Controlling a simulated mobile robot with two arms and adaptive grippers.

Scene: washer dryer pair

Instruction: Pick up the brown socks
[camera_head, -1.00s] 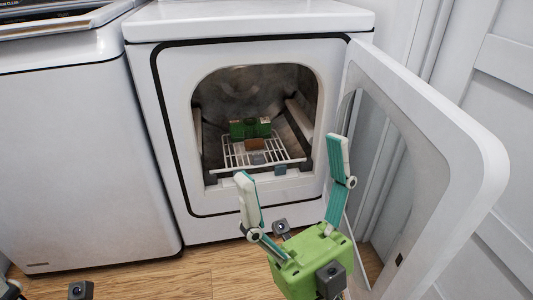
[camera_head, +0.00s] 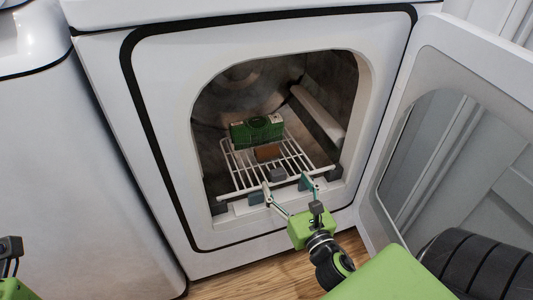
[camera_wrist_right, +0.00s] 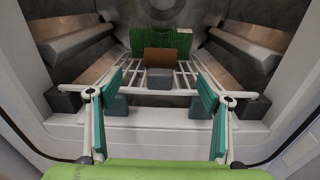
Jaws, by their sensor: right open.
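The brown socks appear as a small brown folded block (camera_head: 267,153) on the white wire rack (camera_head: 232,184) inside the open dryer. They also show in the right wrist view (camera_wrist_right: 158,57), ahead of the fingers. My right gripper (camera_head: 288,187) is open and empty at the dryer opening, by the rack's front edge. In the right wrist view, its teal-padded fingers (camera_wrist_right: 160,92) are spread either side of the line to the socks, apart from them. Only a bit of my left gripper's body shows at the lower left; its fingers are hidden.
A green patterned item (camera_head: 257,131) stands right behind the socks. A small grey block (camera_head: 277,174) sits in front of them. The dryer door (camera_head: 425,110) is swung open to the right. The opening's rim and side ledges (camera_head: 318,112) bound the space.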

